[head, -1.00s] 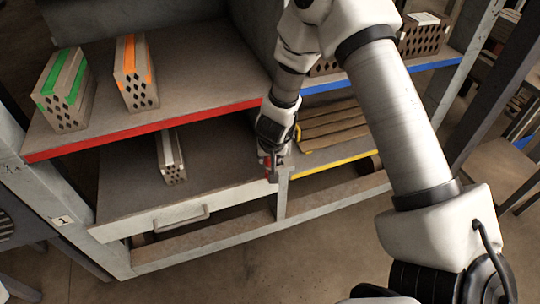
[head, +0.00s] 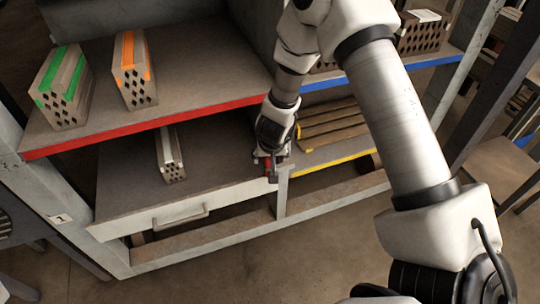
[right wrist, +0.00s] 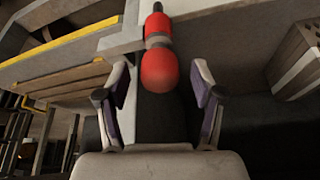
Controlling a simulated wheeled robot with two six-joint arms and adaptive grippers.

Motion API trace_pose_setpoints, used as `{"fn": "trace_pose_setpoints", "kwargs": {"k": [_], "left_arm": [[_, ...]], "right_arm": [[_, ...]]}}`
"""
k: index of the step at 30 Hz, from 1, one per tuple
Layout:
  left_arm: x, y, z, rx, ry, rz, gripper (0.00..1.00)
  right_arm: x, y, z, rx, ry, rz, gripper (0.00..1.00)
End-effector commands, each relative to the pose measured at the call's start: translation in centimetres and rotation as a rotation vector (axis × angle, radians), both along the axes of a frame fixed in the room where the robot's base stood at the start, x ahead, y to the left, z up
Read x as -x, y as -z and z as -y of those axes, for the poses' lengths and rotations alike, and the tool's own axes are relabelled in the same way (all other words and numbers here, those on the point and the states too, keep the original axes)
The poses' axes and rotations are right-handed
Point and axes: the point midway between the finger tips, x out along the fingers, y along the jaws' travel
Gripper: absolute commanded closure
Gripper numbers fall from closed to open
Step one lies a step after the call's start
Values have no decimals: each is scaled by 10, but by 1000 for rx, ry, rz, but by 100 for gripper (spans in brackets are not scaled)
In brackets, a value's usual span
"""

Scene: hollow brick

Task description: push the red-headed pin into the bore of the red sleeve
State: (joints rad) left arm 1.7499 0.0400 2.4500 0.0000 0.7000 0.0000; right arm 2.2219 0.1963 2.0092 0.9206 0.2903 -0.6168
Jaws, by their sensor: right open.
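In the right wrist view the round red head of the pin (right wrist: 158,72) faces me between my fingers. Beyond it, past a short grey section, the red sleeve (right wrist: 157,24) lies in line with it. A grey bracket meets that section from the left. My right gripper (right wrist: 160,90) is open, with one finger on each side of the head and a gap on both sides. In the head view my right gripper (head: 269,158) is at the drawer's right front corner, with a little red showing at its tip. The bore is hidden. My left gripper is not in view.
A pale-fronted drawer (head: 165,217) holds a hollow brick (head: 171,156) left of my gripper. Green-striped (head: 61,86) and orange-striped (head: 134,70) bricks stand on the red-edged shelf (head: 145,133). Wooden slats (head: 328,122) lie right, behind a yellow edge (head: 333,159).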

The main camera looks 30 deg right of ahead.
Motion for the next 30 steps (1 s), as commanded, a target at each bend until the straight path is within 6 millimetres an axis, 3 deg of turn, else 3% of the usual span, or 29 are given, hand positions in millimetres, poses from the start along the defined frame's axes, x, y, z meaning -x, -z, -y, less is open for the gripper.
{"fn": "trace_pose_setpoints", "kwargs": {"k": [5, 15, 18, 30], "left_arm": [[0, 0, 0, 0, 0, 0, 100], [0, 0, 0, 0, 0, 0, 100], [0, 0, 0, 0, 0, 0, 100], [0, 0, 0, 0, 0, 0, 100]], "right_arm": [[4, -14, -3, -1, 1, 2, 33], [32, -92, -17, 0, 1, 5, 33], [38, -104, -19, 1, 1, 2, 33], [41, -111, -21, 0, 0, 0, 33]]}}
